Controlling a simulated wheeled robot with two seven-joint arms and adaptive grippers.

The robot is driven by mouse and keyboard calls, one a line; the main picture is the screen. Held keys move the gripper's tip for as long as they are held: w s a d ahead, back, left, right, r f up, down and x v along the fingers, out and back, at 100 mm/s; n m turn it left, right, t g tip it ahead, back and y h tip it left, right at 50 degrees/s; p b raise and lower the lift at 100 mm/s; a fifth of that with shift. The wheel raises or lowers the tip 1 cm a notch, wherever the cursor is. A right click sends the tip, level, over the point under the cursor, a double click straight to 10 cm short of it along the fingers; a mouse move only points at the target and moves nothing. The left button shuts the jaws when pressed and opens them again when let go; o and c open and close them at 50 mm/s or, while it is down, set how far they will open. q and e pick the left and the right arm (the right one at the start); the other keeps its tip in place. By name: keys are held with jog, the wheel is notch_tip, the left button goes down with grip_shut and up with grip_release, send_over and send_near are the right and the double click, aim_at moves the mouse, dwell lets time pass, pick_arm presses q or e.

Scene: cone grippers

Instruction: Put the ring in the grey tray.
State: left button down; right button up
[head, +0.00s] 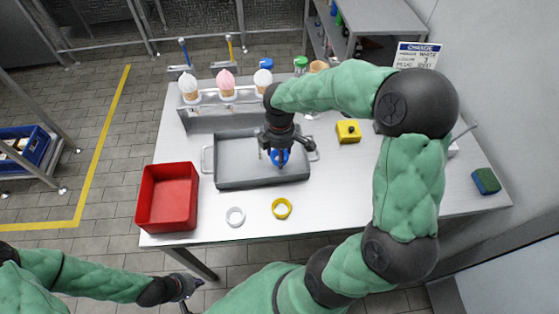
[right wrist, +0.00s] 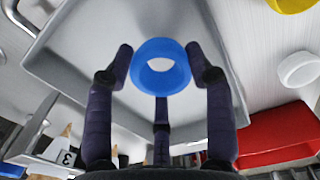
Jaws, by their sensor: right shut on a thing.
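A blue ring (head: 280,157) is held at the fingertips of my right gripper (head: 279,146), over the right part of the grey tray (head: 230,173). In the right wrist view the blue ring (right wrist: 161,66) sits between the fingers of my right gripper (right wrist: 165,70), with the tray's grey floor (right wrist: 85,55) behind it. I cannot tell how high it is above the floor. The tray looks otherwise empty, though my right arm covers part of it. My left gripper (head: 184,288) is low at the left, off the table; its fingers are too small to read.
A white ring (head: 235,216) and a yellow ring (head: 281,208) lie on the table in front of the tray. A red bin (head: 168,197) stands left of it. Behind is a rack (head: 215,119) with ice cream cones. A yellow box (head: 348,131) and a green-blue sponge (head: 486,181) are right.

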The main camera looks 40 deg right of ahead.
jog(key=shift+w+d+f, duration=0.2)
jog(key=shift+w+f, duration=0.05)
jog(key=shift+f, duration=0.15)
jog(key=shift+w+d+f+b, duration=0.15)
jog(key=shift+f+b, duration=0.65)
jog(key=shift+f, duration=0.9)
jog(key=shift+f, duration=0.15)
jog(key=o, duration=0.5)
jog(key=shift+o, duration=0.2)
notch_tip(320, 180, up, 12)
jog(key=p, duration=0.4)
jog(key=shift+r, duration=0.2)
jog(key=shift+f, duration=0.1)
